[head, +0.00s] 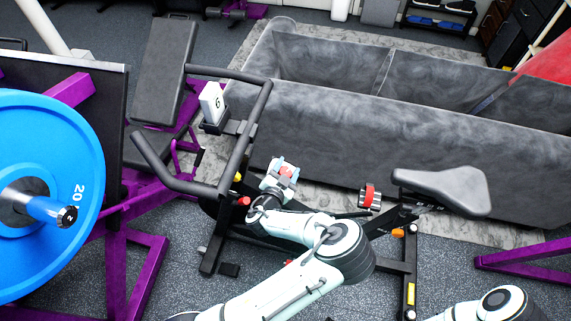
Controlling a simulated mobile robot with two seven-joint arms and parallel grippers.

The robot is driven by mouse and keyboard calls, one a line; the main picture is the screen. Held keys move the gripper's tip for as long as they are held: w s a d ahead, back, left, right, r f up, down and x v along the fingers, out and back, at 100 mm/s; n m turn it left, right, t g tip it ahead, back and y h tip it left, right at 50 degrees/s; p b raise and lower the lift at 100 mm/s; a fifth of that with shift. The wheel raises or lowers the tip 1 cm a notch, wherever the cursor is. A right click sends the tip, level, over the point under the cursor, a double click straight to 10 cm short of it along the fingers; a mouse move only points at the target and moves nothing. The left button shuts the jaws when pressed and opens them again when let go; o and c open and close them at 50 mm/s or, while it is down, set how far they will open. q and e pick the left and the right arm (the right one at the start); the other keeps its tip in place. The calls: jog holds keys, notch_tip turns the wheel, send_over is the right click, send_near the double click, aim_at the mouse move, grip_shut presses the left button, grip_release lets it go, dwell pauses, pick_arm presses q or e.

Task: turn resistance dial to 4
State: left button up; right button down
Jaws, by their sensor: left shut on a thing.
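The exercise bike has black handlebars (262,105), a dark saddle (445,190) and a white display (212,103) on its front post. The display shows a single character that looks like a 6. My left gripper (284,170) is over the middle of the bike frame, below and right of the handlebars. It is shut on a small red part, which looks like the resistance dial (287,171); the jaws mostly hide it, and its marks cannot be read. My right gripper is out of view; only part of that arm shows at the bottom right.
A grey sofa (330,120) stands close behind the bike. A blue weight plate (75,240) on a bar and a purple-framed bench (165,70) are at the left. Another purple frame (525,255) is at the right. Some speckled floor is clear in front.

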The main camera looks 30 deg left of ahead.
pick_arm(q)
jog(key=shift+m+h+p, duration=0.35)
jog(key=shift+m+h, duration=0.05)
jog(key=shift+h, duration=0.2)
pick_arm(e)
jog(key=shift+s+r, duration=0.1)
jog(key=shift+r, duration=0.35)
pick_arm(q)
jog(key=o, duration=0.9)
jog(key=shift+o, duration=0.2)
jog(key=p+v, duration=0.8)
jog(key=v, duration=0.5)
jog(key=shift+r, duration=0.15)
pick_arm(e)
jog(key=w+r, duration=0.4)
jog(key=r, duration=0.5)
